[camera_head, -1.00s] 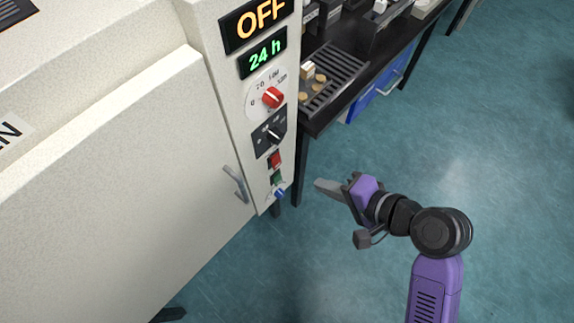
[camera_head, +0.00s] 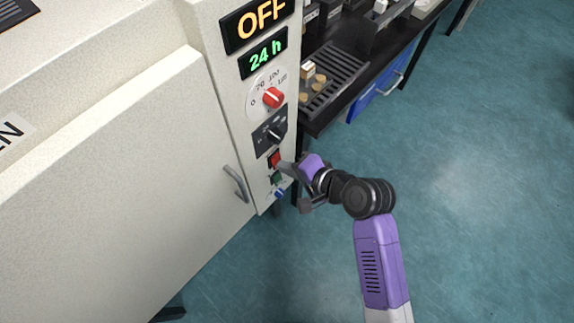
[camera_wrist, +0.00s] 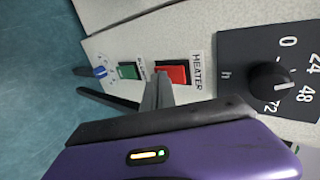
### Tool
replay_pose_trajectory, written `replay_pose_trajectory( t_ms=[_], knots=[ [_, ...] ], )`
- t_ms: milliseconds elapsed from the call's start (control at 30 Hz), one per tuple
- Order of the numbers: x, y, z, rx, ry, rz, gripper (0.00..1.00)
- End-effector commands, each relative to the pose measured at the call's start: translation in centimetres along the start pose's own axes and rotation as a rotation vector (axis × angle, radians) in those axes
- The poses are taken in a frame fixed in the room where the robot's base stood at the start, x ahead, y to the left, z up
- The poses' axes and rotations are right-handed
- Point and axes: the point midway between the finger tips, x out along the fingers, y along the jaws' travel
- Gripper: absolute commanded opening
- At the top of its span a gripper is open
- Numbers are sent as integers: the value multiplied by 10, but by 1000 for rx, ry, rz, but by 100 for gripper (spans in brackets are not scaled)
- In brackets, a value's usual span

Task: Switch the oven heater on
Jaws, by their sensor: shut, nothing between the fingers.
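The oven (camera_head: 110,170) stands at the left in the head view, with its control panel on the right edge. Its upper display (camera_head: 262,20) reads OFF. The red heater switch (camera_head: 274,159) sits low on the panel; in the wrist view the red switch (camera_wrist: 172,73) lies beside the label HEATER. My gripper (camera_head: 284,166) is shut and empty, its fingertips close in front of the red switch. In the wrist view the fingers (camera_wrist: 158,92) overlap the switch's lower edge. I cannot tell whether they touch it.
A green switch (camera_wrist: 129,72) and a blue knob (camera_wrist: 100,71) are beside the heater switch. A black timer dial (camera_wrist: 270,80) is on its other side. The red temperature knob (camera_head: 273,97) is above. The door handle (camera_head: 236,184) juts out nearby. A bench with a rack (camera_head: 335,75) stands behind.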

Motion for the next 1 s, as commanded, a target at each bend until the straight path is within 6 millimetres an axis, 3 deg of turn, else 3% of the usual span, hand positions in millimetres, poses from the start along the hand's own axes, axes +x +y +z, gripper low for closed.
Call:
replay_pose_trajectory(
  t_ms=[400,1000],
  knots=[
    [7,5,0,1,-2,-48,0],
    [-4,-13,0,-2,-1,-47,0]
  ],
)
